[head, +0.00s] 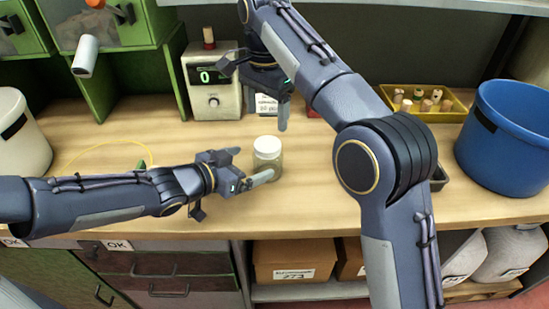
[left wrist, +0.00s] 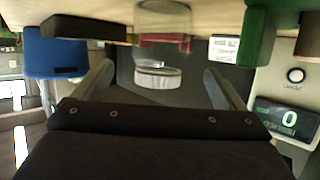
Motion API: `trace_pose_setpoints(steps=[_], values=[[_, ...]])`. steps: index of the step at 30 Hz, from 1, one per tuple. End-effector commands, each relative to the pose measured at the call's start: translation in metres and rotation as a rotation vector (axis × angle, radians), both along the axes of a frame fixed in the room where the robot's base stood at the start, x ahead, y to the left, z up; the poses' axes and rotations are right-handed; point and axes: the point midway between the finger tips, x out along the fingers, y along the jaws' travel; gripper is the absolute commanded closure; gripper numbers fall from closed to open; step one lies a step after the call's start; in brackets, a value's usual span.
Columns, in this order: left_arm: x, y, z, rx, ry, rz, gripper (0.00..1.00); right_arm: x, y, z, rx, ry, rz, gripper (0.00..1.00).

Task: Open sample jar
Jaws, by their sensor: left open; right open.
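The sample jar (head: 268,168) is a small clear glass jar with a white lid (head: 267,146), standing upright and closed on the wooden bench. In the left wrist view, which is upside down, the jar (left wrist: 163,20) and its pale lid (left wrist: 157,76) appear between my two left fingers. My left gripper (head: 252,168) is open beside the jar; one finger reaches along the jar's near side. I cannot tell whether it touches. My right gripper (head: 258,92) is open and empty, behind and above the jar, with one finger pointing down.
A device with a digital display (head: 212,85) stands behind the jar. A yellow tray (head: 450,115) holds several cork stoppers. A blue bucket (head: 508,140) stands at the right, a white container (head: 22,140) at the left. Bench is clear in front of the jar.

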Motion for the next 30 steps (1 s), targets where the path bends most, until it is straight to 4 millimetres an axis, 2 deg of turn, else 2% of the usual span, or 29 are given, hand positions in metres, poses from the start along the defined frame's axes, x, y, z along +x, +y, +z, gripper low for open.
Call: trace_pose_setpoints(steps=[15, 26, 27, 30], values=[[0.045, -0.045, -0.023, 0.001, 0.002, 0.001, 0.08, 0.0, -0.001, 0.001, 0.001, -0.001, 0.0, 0.25], [0.05, -0.049, -0.025, 0.001, 0.0, 0.003, 0.08, 0.001, -0.001, 0.0, 0.001, -0.001, 0.0, 0.25], [0.05, -0.049, -0.025, 0.001, 0.0, 0.003, 0.09, 0.001, -0.001, 0.0, 0.001, -0.001, 0.0, 0.25], [0.05, -0.049, -0.025, 0.002, 0.001, 0.003, 0.22, 0.001, -0.001, 0.0, 0.001, -0.001, 0.0, 0.25]])
